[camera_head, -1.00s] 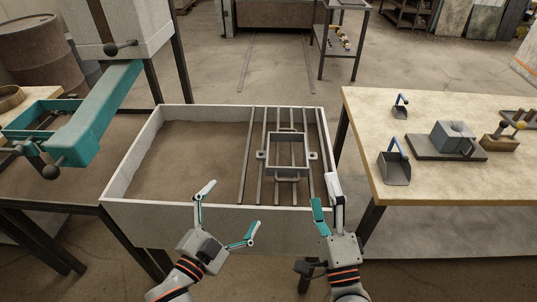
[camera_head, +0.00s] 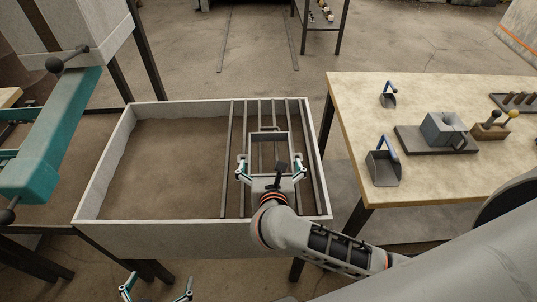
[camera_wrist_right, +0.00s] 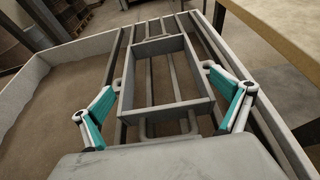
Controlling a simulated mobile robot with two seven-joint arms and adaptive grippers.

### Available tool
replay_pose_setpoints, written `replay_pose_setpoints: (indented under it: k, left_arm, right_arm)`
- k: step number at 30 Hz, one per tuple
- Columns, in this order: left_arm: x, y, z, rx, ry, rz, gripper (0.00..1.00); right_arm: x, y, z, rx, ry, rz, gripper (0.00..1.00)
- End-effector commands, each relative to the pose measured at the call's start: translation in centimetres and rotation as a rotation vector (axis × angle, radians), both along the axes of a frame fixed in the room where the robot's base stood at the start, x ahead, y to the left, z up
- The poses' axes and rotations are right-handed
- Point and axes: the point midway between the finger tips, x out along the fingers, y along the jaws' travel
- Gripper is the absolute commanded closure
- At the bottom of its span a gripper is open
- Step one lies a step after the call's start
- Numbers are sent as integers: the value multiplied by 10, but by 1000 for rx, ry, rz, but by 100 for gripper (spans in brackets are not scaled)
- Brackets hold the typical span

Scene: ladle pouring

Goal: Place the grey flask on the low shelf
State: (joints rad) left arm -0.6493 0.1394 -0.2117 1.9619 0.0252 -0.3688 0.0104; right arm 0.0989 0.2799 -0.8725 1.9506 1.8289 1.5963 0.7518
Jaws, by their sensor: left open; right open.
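The grey flask (camera_head: 268,135) is an open rectangular frame with a bar handle at each end. It rests on the rails over the sand bin's right side. My right gripper (camera_head: 269,167) is open at the flask's near end, one finger beside each side wall. In the right wrist view, the flask (camera_wrist_right: 168,114) lies between the spread fingers (camera_wrist_right: 160,80), its near handle close to the palm. I cannot tell whether the fingers touch it. My left gripper (camera_head: 157,287) is open and empty at the bottom edge. A grey low shelf (camera_head: 400,225) shows under the right-hand table.
The sand bin (camera_head: 100,178) has pale raised walls; its left side is open sand. The wooden table (camera_head: 355,105) at right bears scoops (camera_head: 384,168), a grey block on a board (camera_head: 440,128) and small tools. A teal beam (camera_head: 50,135) juts in at left.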

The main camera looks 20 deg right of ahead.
Motion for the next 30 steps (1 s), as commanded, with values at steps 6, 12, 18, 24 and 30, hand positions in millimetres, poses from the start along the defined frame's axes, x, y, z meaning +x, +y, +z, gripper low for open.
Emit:
replay_pose_setpoints:
  k: [6,12,18,24,30]
  left_arm:
    - [1,0,6,0,-3,-1,0]
    - [1,0,5,1,-3,-1,0]
    - [1,-1,5,0,-4,-1,0]
    - [1,-1,5,0,-4,-2,0]
    - [1,-1,5,0,-4,-2,0]
  right_arm:
    - [28,-11,-3,-6,-3,-1,0]
    - [46,-15,-13,-2,0,0,0]
    - [48,-16,-14,-1,-1,0,0]
    - [48,-16,-14,-1,-1,0,34]
    - [48,-16,-14,-1,-2,0,43]
